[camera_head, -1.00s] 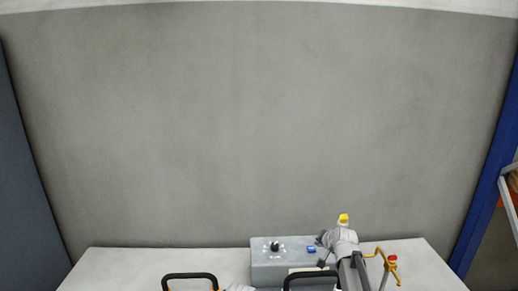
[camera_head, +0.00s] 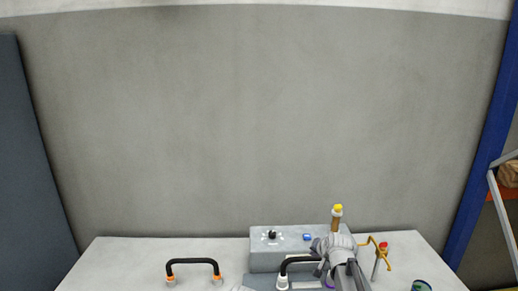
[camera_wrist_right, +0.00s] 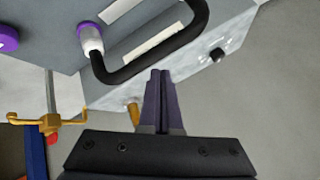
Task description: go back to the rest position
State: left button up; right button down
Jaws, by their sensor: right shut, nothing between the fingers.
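My right gripper (camera_wrist_right: 160,75) is shut and empty, with its dark fingers together in the right wrist view. In the head view my right arm comes up from the bottom edge, and its wrist overlaps the right part of the grey control box (camera_head: 284,260). The gripper's fingertips are hard to make out there. In the wrist view the fingertips appear just below a black handle (camera_wrist_right: 150,60) with a white and purple foot; whether they touch it I cannot tell. My left gripper is not in view.
The box carries a black knob (camera_head: 272,235) and a blue button (camera_head: 307,237). A yellow-topped brown post (camera_head: 337,215) stands behind my wrist. A yellow lever with a red knob (camera_head: 384,246) is at right. Another black handle (camera_head: 192,263) stands left. The table's (camera_head: 110,262) left end is clear.

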jog(key=s+a+f+n+g+b, duration=0.2)
jog(key=s+a+f+n, duration=0.15)
jog(key=s+a, duration=0.4)
jog(key=s+a+f+n+g+b, duration=0.1)
jog(key=s+a+f+n+g, duration=0.2)
jog(key=s, duration=0.7)
jog(key=s+a+f+n+g+h+b, duration=0.1)
jog(key=s+f+n, duration=0.1)
jog(key=s, duration=0.5)
jog(key=s+a+f+n+g+h+b, duration=0.1)
jog(key=s+a+f+g, duration=0.1)
jog(key=s, duration=0.6)
jog(key=shift+s+f+n+g+h, duration=0.2)
jog(key=shift+s+n+g+h, duration=0.1)
jog(key=shift+n+h, duration=0.1)
